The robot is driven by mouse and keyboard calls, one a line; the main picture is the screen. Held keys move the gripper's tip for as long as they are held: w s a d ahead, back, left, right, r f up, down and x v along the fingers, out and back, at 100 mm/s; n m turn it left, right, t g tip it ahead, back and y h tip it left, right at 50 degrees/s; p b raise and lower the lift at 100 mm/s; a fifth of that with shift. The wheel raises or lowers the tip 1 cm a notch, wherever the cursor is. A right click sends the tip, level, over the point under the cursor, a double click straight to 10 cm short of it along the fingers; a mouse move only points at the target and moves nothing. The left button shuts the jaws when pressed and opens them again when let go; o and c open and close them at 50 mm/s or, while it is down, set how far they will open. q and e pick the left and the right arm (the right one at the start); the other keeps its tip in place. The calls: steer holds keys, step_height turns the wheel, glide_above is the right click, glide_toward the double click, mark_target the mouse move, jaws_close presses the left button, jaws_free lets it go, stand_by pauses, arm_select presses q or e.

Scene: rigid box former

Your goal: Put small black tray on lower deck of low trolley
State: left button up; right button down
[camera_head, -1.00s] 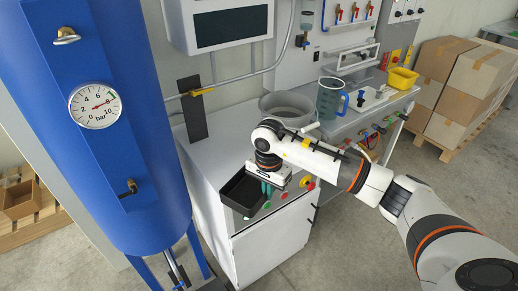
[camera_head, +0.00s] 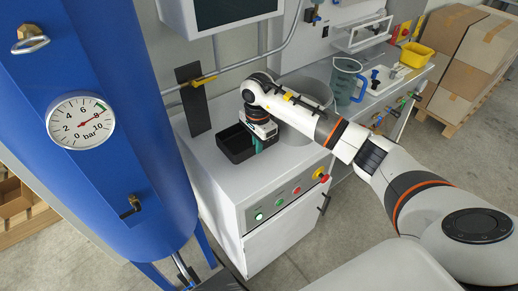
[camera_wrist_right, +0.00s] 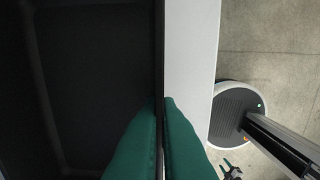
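In the right wrist view the tray (camera_wrist_right: 85,70) fills the left side and looks empty. My right gripper (camera_head: 262,142) is at the tray's right side. Its green fingers (camera_wrist_right: 160,135) are closed on the tray's wall, one on each side. I cannot tell whether the tray touches the cabinet top. No low trolley shows in these frames.
The blue tank (camera_head: 90,190) with a gauge stands left of the white cabinet (camera_head: 280,238). A grey round tub (camera_head: 306,88) and a clear jug (camera_head: 342,84) stand right of the tray. Cardboard boxes (camera_head: 462,62) are at back right. Concrete floor is free in front.

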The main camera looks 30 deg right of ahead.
mark_target(258, 166)
steer(key=shift+s+f, duration=0.1)
steer(key=shift+f, duration=0.7)
steer(key=shift+w+f+p, duration=0.2)
steer(key=shift+f+p, duration=0.2)
steer(key=shift+f, duration=1.55)
steer(key=c, duration=2.1)
jaws_free()
steer(key=shift+f, duration=0.2)
arm_select(q)
steer(key=shift+s+r, duration=0.1)
steer(key=shift+r, duration=0.25)
arm_select(e)
steer(key=o, duration=0.5)
steer(key=shift+c, duration=0.2)
arm_select(q)
steer(key=shift+r, duration=0.1)
arm_select(e)
steer(key=shift+r, duration=0.15)
